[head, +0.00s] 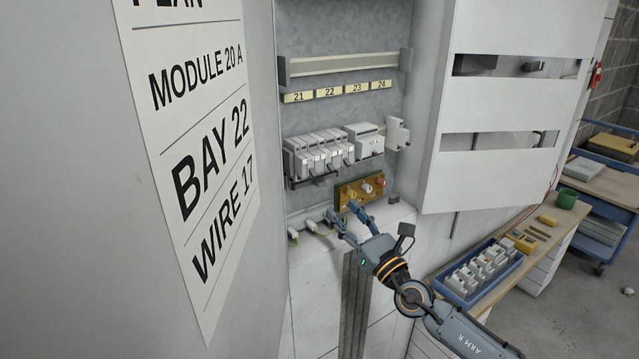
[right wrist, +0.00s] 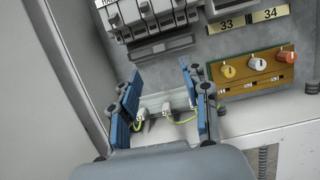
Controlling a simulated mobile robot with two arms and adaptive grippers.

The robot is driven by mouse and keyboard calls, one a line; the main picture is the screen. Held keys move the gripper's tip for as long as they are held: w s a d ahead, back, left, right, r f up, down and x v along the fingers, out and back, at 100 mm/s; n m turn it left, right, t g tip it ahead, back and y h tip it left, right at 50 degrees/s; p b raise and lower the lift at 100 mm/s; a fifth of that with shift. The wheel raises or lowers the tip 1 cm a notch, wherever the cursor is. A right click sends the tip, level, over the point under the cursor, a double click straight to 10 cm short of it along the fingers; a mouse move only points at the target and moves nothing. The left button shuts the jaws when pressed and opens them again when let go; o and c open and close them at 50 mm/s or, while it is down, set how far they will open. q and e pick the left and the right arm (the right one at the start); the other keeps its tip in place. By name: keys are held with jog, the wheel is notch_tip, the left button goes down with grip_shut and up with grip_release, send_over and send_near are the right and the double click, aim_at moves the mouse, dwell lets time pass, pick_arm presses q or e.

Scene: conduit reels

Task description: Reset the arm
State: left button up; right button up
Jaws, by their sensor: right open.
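My right gripper (head: 344,212) is at the lower part of the open electrical cabinet, in front of a small panel with knobs (head: 350,191). Its two blue fingers are spread apart with nothing held between them, as the right wrist view (right wrist: 160,76) also shows. Beyond and between the fingers, in the right wrist view, are white wire ends (right wrist: 140,118) with yellow-green leads near a pale strip. I cannot tell whether a finger touches anything. My left gripper is in neither view.
A row of breakers (head: 318,152) sits above the panel, under a bare rail (head: 340,64) with labels 21 to 24. The cabinet door (head: 500,180) stands right. A blue tray (head: 451,293) of modules lies on a bench. A sign (head: 190,130) reads Bay 22, Wire 17.

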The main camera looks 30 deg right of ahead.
jog(key=s+d+f+m+g+h, duration=0.25)
jog(key=f+m, duration=0.25)
jog(key=f, duration=0.5)
jog(key=s+d+f+m+g+h, duration=0.15)
jog(key=d+f+m, duration=0.3)
jog(key=f, duration=0.55)
jog(key=s+f+m+g+h, duration=0.1)
jog(key=s+f+m+g, duration=0.3)
jog(key=f, duration=0.7)
jog(key=s+f+m+g+h, duration=0.15)
jog(key=s+f+m, duration=0.4)
jog(key=f, duration=0.65)
jog(key=s+a+f+m+g, duration=0.2)
jog(key=s+f+m+g, duration=0.2)
jog(key=s+f, duration=0.5)
jog(key=s+a+f+m+g+y, duration=0.1)
jog(key=s+a+f+m, duration=0.3)
jog(key=s, duration=0.6)
jog(key=s+a+f+m+g+y, duration=0.1)
jog(key=s+a+f+m+g, duration=0.2)
jog(key=s+a+f, duration=0.3)
jog(key=s+a+f+m+g+y, duration=0.1)
jog(key=s+a+f+m+g, duration=0.2)
jog(key=s, duration=1)
notch_tip(320, 180, down, 4)
jog(key=shift+s+a+r+m, duration=0.1)
jog(key=shift+s+a+m, duration=0.3)
jog(key=shift+a+m, duration=0.7)
jog(key=shift+y, duration=0.25)
